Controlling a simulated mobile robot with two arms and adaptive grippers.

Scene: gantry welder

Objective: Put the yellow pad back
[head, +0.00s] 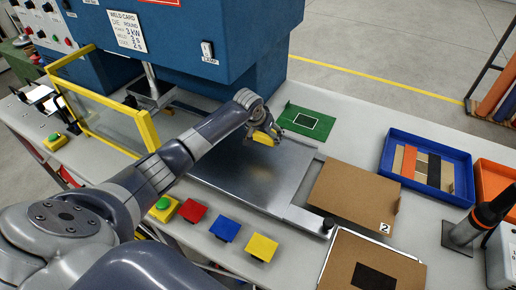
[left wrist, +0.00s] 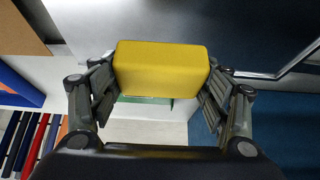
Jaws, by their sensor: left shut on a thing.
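The yellow pad (head: 264,139) is a small block held between the fingers of my left gripper (head: 265,130), over the far edge of the metal plate (head: 255,175). In the left wrist view the yellow pad (left wrist: 160,68) fills the space between the fingers, which press on its two sides. Red (head: 193,211), blue (head: 226,228) and yellow (head: 262,247) square pieces stand in a row at the table's front. My right gripper is not in view.
A blue machine (head: 230,60) overhangs the back of the table. A yellow-framed screen (head: 105,110) stands at left. Brown boards (head: 355,195), a blue tray (head: 465,175) with coloured strips, and a black upright tool (head: 485,220) occupy the right. A green button (head: 163,203) is near my arm.

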